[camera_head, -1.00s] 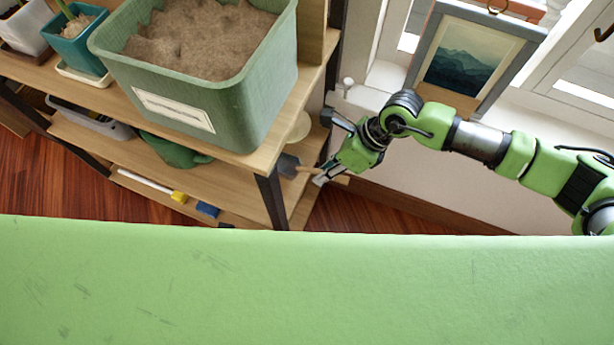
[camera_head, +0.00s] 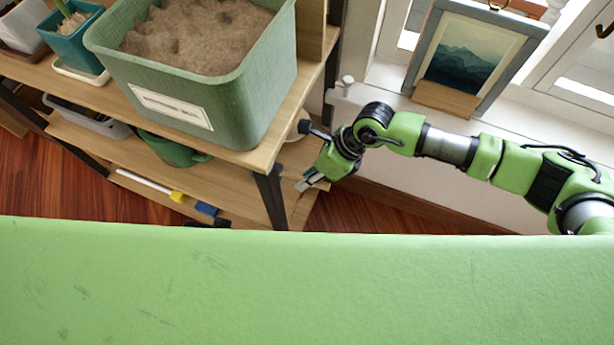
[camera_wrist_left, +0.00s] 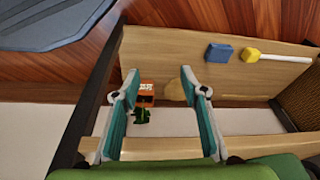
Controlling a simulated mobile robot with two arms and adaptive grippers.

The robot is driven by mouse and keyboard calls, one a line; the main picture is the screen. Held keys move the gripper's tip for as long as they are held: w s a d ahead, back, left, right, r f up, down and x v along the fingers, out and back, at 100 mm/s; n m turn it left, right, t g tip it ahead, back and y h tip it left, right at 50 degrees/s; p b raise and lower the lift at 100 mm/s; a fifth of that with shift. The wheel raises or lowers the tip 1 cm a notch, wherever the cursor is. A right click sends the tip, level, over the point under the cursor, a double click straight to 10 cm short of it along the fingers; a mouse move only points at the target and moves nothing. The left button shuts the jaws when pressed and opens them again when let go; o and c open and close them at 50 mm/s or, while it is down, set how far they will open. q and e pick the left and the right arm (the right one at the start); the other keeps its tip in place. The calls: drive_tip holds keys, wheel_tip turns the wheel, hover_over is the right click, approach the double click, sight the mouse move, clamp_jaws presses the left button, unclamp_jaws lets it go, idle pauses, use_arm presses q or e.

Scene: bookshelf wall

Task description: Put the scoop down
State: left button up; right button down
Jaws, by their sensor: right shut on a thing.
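My right gripper (camera_head: 308,183) reaches in from the right, pointing down beside the right end of the shelf unit, at the height of its lower boards. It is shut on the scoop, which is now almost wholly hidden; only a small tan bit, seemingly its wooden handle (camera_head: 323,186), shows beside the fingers. I cannot see whether the scoop touches a board. My left gripper is out of the head view. In the left wrist view its teal fingers (camera_wrist_left: 155,105) are apart with nothing held between them, above the lower boards.
A green bin of sand (camera_head: 210,95) stands on the top board (camera_head: 265,150). Below are a green watering can (camera_head: 170,150), a yellow-headed brush (camera_head: 177,196) and a blue block (camera_head: 206,209). An orange item (camera_wrist_left: 147,88) shows between the left fingers, beyond them. A framed picture (camera_head: 470,62) leans by the window.

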drive_tip(key=c, duration=2)
unclamp_jaws()
use_arm(q)
drive_tip(key=shift+r, duration=0.1)
use_arm(e)
drive_tip(key=shift+r, duration=0.1)
use_arm(q)
wheel_tip(320, 180, down, 6)
drive_tip(key=s+p, duration=0.1)
drive_tip(key=shift+s+p, duration=0.3)
drive_tip(key=shift+p, duration=0.1)
use_arm(e)
drive_tip(key=v, duration=1.2)
use_arm(q)
drive_tip(key=shift+a, duration=0.1)
